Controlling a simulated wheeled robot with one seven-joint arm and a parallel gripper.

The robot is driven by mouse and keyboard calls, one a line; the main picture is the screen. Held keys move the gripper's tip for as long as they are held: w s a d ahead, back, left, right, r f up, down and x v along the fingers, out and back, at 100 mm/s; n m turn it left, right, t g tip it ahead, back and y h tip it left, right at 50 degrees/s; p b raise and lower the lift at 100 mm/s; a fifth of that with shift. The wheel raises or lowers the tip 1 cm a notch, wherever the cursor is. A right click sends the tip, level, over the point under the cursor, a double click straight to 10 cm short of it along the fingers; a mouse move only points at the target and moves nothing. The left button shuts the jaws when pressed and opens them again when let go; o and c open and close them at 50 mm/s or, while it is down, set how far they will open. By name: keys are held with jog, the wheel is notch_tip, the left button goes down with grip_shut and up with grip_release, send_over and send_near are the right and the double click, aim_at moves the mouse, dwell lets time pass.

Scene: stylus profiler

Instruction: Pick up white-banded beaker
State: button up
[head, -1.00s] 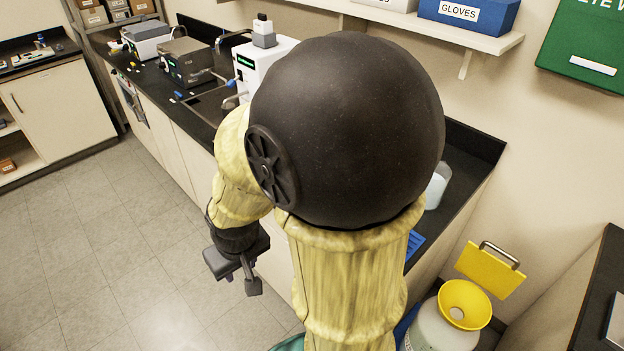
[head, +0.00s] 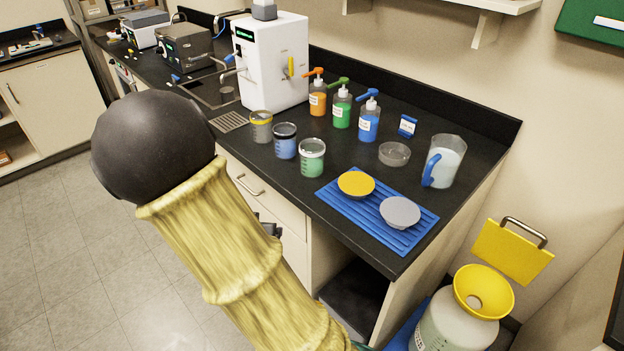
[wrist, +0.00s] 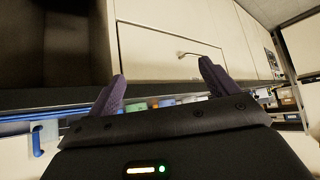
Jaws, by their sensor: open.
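The white-banded beaker (head: 312,158) stands upright on the black bench, with green liquid inside and a pale band near its rim. It is the nearest of three beakers in a row, beside the blue tray. My gripper (wrist: 162,86) is open and empty in the wrist view, its two purple-grey fingers spread in front of a cabinet drawer. In the head view my arm hides most of the gripper, which is in front of the bench and apart from the beaker. I cannot pick out the beaker in the wrist view.
A dark-banded beaker (head: 285,141) with blue liquid and a yellow-banded beaker (head: 261,127) stand behind it. Several pump bottles (head: 343,107), a glass dish (head: 394,154) and a pitcher (head: 442,162) are to the right. The blue tray (head: 330,198) holds two lids.

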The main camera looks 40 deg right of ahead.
aim_at(307, 166)
jog(key=d+r+m+t+h+b, duration=0.1)
jog(key=d+r+m+h+b, duration=0.2)
jog(key=d+h+b, duration=0.3)
jog(key=d+m+h, duration=0.1)
jog(key=h, duration=0.3)
jog(key=shift+w+d+t, duration=0.2)
jog(key=shift+d+t, duration=0.15)
jog(key=shift+t, duration=0.05)
jog(key=shift+r, duration=0.1)
jog(key=b+x, duration=0.1)
jog(key=x, duration=1.1)
jog(key=shift+r, duration=0.1)
jog(key=shift+d, duration=0.15)
jog(key=shift+r+x, duration=0.2)
jog(key=shift+x, duration=1.1)
jog(key=shift+r+x, duration=0.2)
jog(key=shift+x, duration=1.1)
jog(key=shift+w, duration=0.1)
